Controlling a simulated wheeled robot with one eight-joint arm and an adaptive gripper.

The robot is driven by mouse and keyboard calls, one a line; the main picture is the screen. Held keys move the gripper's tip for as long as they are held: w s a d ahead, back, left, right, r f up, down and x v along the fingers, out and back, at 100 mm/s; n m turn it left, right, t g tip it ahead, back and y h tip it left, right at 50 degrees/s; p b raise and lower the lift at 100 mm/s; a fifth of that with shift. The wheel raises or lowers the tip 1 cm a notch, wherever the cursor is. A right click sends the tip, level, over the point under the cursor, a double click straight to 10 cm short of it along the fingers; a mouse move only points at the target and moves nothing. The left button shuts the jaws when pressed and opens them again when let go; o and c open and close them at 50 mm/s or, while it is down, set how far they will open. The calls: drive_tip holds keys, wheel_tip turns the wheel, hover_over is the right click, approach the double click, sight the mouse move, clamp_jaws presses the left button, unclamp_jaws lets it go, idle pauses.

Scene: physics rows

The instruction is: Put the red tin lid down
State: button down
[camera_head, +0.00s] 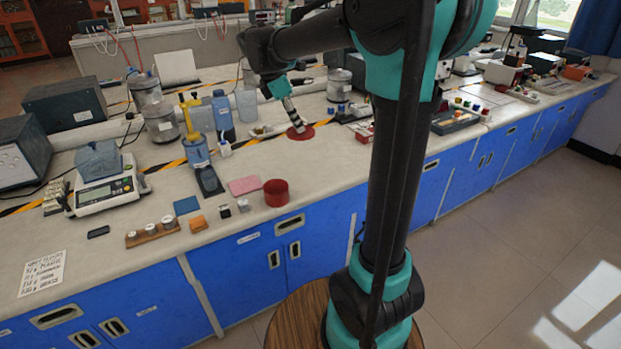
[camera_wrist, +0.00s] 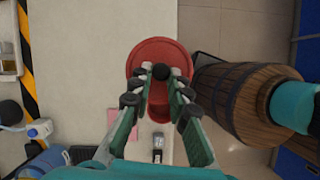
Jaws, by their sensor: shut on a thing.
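The red tin lid (camera_head: 302,135) is a round red disc below my gripper (camera_head: 294,124) in the head view. In the wrist view the lid (camera_wrist: 159,48) has a black knob, and my gripper (camera_wrist: 160,76) is shut on that knob. The lid looks flat and held above the counter; its exact height is hard to judge. A red tin (camera_head: 276,193) stands near the counter's front edge. In the wrist view a red part, seemingly this tin (camera_wrist: 158,113), shows partly from behind the lid.
A pink pad (camera_head: 244,185), an orange block (camera_head: 198,224) and small weights lie left of the tin on the counter (camera_head: 330,180). Bottles (camera_head: 222,117) and a scale (camera_head: 107,192) stand further left. Bare counter lies right of the tin.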

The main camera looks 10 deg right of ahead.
wheel_tip(320, 180, down, 20)
drive_tip(key=shift+d+r, duration=0.1)
drive_tip(key=shift+r, duration=0.05)
idle(0.3)
drive_tip(key=c, duration=1.4)
unclamp_jaws()
drive_tip(key=shift+c, duration=0.2)
drive_tip(key=w+v, duration=0.1)
drive_tip(key=v, duration=1.1)
drive_tip(key=s+d+f+m+t+y, duration=0.1)
drive_tip(key=s+d+f+m, duration=0.2)
drive_tip(key=s+m, duration=0.3)
drive_tip(key=s+d+f+m+t+y, duration=0.1)
drive_tip(key=s+d+f+m+y, duration=0.1)
drive_tip(key=s+f+m, duration=0.3)
drive_tip(key=s+d+f+m+t+y, duration=0.1)
drive_tip(key=s+d+f+m, duration=0.3)
drive_tip(key=s+m, duration=0.4)
drive_tip(key=s, duration=0.3)
drive_tip(key=shift+d+f+t, duration=0.3)
drive_tip(key=shift+d+f, duration=0.05)
drive_tip(key=shift+d, duration=0.05)
